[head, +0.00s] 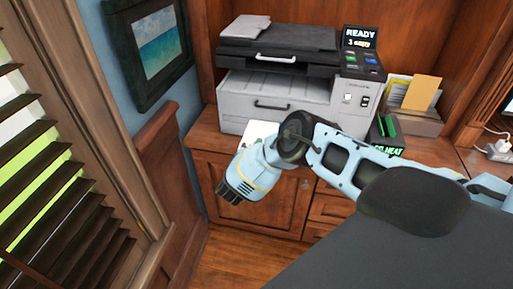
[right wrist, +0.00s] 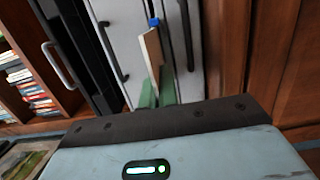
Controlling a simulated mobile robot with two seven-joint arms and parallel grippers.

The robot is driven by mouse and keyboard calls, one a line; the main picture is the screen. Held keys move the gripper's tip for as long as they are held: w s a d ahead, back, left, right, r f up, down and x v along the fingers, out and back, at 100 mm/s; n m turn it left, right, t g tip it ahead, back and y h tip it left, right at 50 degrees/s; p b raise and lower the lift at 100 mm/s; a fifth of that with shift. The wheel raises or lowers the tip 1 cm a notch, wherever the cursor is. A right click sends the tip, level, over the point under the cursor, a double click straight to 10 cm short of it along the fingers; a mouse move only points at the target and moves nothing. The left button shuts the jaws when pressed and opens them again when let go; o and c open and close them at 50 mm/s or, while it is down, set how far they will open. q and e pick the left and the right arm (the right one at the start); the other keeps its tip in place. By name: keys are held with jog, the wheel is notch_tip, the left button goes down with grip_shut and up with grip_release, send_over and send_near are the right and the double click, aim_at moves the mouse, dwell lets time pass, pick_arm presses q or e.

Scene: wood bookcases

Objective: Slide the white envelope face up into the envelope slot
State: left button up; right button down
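A thin cream-and-tan piece (right wrist: 153,50) with a blue end shows nearly edge-on in the right wrist view; it may be the envelope. My right gripper (right wrist: 157,90) has its green fingers on both sides of its near end and appears shut on it. In the head view my right arm reaches in front of the printer (head: 275,98), and its fingertips are hidden. A white patch (head: 258,132) shows behind that arm, low at the printer's front. I cannot pick out the envelope slot with certainty. Which face is up is not clear. My left gripper is out of view.
A display reading READY (head: 360,37) stands at the printer's right. A holder with envelopes (head: 415,122) and a green item (head: 387,126) stand beside it. Loose white paper (head: 245,27) lies on the lid. A wooden cabinet (head: 255,196) is below, a framed picture (head: 150,45) left.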

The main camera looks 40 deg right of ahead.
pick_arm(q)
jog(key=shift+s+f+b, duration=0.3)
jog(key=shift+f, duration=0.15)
pick_arm(e)
jog(key=shift+x, duration=1)
jog(key=c, duration=1.6)
grip_release()
jog(key=shift+w, duration=0.15)
